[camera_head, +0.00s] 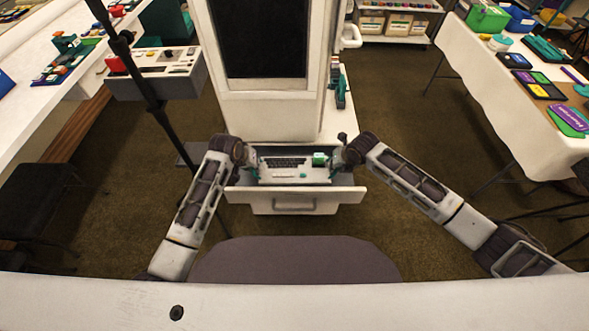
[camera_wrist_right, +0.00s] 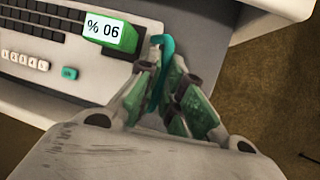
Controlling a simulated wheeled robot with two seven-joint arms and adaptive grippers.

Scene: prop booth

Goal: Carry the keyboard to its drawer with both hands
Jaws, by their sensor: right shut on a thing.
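The keyboard (camera_head: 292,174) is pale with dark keys and lies level within the outline of the open drawer (camera_head: 334,196). I cannot tell whether it rests on the drawer floor. In the right wrist view the keyboard (camera_wrist_right: 36,80) has a teal handle (camera_wrist_right: 157,62) at its edge. My right gripper (camera_wrist_right: 164,76) is shut on that handle; in the head view it is at the keyboard's right end (camera_head: 338,160). My left gripper (camera_head: 251,166) is at the keyboard's left end, its fingers too small to read.
A green block (camera_head: 319,159) marked "% 06" sits on the keyboard's right part. A white cabinet (camera_head: 265,107) rises behind the drawer. A dark stand pole (camera_head: 146,86) is close to my left arm. Tables with props stand at both sides. Carpet (camera_head: 420,130) is clear on the right.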

